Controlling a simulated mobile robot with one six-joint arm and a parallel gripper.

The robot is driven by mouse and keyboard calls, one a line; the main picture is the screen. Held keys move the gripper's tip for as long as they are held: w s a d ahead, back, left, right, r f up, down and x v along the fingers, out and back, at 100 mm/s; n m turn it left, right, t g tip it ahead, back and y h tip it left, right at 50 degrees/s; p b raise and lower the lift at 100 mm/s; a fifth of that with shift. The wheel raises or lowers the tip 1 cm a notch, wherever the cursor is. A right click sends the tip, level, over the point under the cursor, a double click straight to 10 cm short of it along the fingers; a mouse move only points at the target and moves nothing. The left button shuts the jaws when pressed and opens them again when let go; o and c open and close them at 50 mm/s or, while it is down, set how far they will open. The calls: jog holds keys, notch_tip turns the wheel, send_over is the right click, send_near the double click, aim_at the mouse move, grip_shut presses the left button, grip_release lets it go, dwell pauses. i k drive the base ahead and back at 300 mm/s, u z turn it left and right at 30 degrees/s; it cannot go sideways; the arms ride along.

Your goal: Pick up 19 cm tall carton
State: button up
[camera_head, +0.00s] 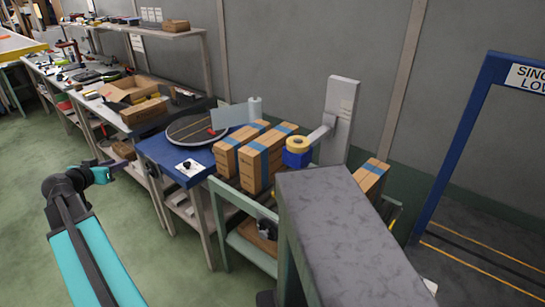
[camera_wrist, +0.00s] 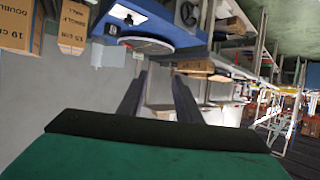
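Two brown cartons with blue tape stand side by side on the green-framed bench in the head view. The right one (camera_head: 262,160) looks taller than the left one (camera_head: 228,158). In the wrist view, the carton marked 19 CM (camera_wrist: 16,27) is cut off at the top left corner, beside a carton marked 13 CM (camera_wrist: 73,27). This order matches the taller carton being the 19 cm one. My gripper (camera_head: 112,172) is at the left in the head view, well apart from the cartons. In the wrist view its two dark fingers (camera_wrist: 157,88) stand apart with nothing between them.
A blue table with a round turntable (camera_head: 190,129) adjoins the bench on the left. A blue and yellow tape dispenser (camera_head: 297,154) stands right of the cartons. Another carton (camera_head: 371,176) is partly hidden behind a grey-topped block (camera_head: 345,235). Green floor (camera_head: 150,235) is open around my arm.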

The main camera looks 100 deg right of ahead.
aim_at(260, 160)
jog(key=z, duration=4.75)
jog(key=i, duration=0.1)
jog(key=u, duration=3.65)
jog(key=i, duration=0.6)
jog(key=z, duration=0.15)
jog(key=k, duration=0.6)
jog(key=u, duration=0.25)
jog(key=i, duration=0.1)
jog(key=z, duration=0.1)
